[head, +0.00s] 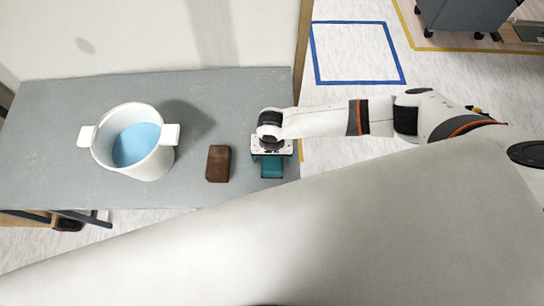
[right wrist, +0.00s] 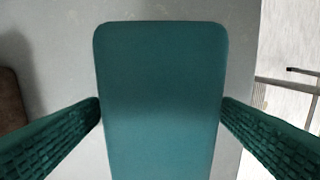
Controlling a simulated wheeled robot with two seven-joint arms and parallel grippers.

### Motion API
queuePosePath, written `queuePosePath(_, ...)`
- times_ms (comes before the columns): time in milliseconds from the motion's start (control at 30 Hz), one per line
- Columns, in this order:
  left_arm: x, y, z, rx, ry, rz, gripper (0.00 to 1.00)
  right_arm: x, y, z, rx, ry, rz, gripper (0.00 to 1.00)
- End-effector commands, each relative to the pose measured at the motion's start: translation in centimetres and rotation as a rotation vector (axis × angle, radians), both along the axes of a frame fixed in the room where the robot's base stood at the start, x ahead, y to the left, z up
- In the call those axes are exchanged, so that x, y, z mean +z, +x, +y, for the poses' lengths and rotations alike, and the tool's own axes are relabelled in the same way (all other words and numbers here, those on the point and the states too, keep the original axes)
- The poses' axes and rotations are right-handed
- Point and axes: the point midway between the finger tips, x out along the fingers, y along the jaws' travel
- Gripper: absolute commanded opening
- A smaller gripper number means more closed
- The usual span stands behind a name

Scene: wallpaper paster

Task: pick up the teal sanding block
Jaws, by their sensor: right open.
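The teal sanding block (head: 271,168) lies on the grey table near its right edge, partly hidden under my right gripper in the head view. In the right wrist view the teal sanding block (right wrist: 160,100) fills the middle, seen from above. My right gripper (head: 271,158) is above the block, pointing down. Its two fingers show in the right wrist view (right wrist: 160,108), open, one on each side of the block. The fingertips look very close to the block's sides; I cannot tell whether they touch. My left gripper is not in view.
A brown block (head: 218,163) lies on the grey table (head: 215,95), left of the teal block. A white two-handled bucket (head: 150,160) with light blue contents stands farther left. The table's right edge is close to my right gripper. The table's back middle is clear.

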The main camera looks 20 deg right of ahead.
Motion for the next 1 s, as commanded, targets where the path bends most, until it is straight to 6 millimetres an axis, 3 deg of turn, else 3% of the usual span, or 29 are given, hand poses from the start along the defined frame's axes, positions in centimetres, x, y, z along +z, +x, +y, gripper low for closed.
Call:
queuePosePath(33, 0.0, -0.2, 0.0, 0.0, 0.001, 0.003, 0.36, 0.0, 0.0, 0.0, 0.0, 0.0, 0.0, 0.81)
queuePosePath(333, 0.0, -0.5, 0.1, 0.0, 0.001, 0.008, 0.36, 0.0, 0.0, 0.0, 0.0, 0.0, 0.0, 0.34)
queuePosePath(667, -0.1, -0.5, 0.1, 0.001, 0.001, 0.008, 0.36, 1.1, 0.0, 0.0, 0.0, 0.001, 0.0, 0.34)
queuePosePath(1000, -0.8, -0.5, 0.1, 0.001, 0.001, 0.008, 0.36, 7.6, 0.1, 0.0, 0.0, 0.002, -0.003, 0.34)
